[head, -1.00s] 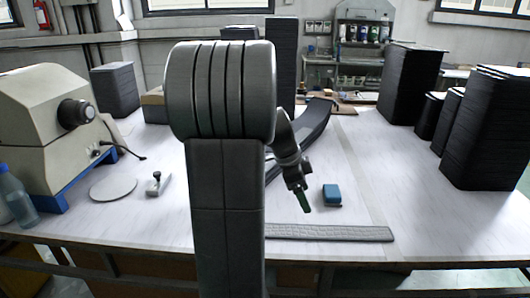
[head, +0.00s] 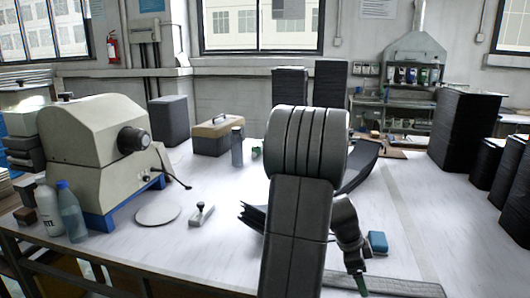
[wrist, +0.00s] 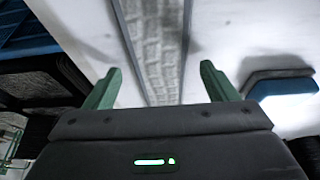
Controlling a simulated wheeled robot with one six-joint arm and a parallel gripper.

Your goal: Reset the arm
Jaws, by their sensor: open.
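My gripper (head: 362,285) hangs low over the table's front part, at the end of my arm in the head view. In the wrist view my gripper (wrist: 158,80) shows two green fingers spread wide with nothing between them. A grey textured strip (wrist: 155,45) lies on the table beyond the fingers; it also shows at the front edge in the head view (head: 405,288). A blue block with a dark base (head: 378,242) stands on the table to the right of my gripper, apart from it. My arm hides part of the table's middle.
A beige machine (head: 90,145) stands at the left, with bottles (head: 70,210) beside it. A round disc (head: 158,214) and a small clamp-like tool (head: 201,214) lie near it. Tall dark stacks (head: 465,130) stand at the right. A toolbox (head: 217,137) is at the back.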

